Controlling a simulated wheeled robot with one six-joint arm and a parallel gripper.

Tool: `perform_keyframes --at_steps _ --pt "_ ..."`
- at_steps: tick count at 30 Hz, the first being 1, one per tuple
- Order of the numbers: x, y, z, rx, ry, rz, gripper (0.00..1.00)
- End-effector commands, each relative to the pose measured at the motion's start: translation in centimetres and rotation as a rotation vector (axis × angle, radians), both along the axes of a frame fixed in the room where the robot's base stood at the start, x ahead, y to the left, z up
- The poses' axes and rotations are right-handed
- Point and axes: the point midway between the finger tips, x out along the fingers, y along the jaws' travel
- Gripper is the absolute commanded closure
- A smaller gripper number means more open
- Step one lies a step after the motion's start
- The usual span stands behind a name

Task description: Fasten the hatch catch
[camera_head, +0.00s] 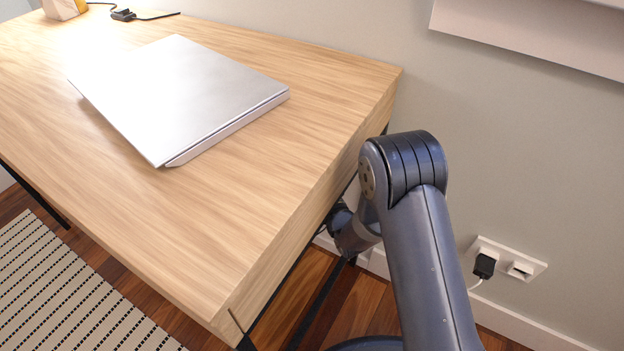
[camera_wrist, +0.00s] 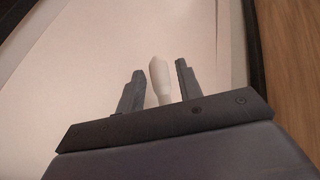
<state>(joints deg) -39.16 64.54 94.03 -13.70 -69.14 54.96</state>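In the wrist view, my gripper (camera_wrist: 160,67) has its two dark fingers apart. A pale, rounded, upright piece, which looks like the catch handle (camera_wrist: 160,78), shows in the gap between them. There is space on both sides of it, and I see no finger touching it. Behind it is a plain pale panel (camera_wrist: 85,60), perhaps the hatch, with a dark edge at the right. The lower end of the pale piece is hidden by the gripper's body. In the head view the gripper and hatch are hidden behind my arm and the desk.
A wooden desk (camera_head: 290,130) fills the left of the head view, its right edge close beside my arm. A closed silver laptop (camera_head: 185,90) lies on it. A wall socket with a black plug (camera_head: 485,265) is at the lower right. A striped rug (camera_head: 60,290) lies at the lower left.

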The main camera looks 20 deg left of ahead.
Motion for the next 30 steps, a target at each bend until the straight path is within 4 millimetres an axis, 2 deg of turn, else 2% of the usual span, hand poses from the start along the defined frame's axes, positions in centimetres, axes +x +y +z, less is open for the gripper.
perform_keyframes --at_steps 2,12,30 --pt "-0.01 -0.01 -0.01 0.0 0.0 0.0 0.72" --pt "-0.02 -0.02 -0.03 0.0 0.0 0.0 1.0" --pt "-0.03 -0.14 0.02 -0.054 0.008 -0.001 1.0"
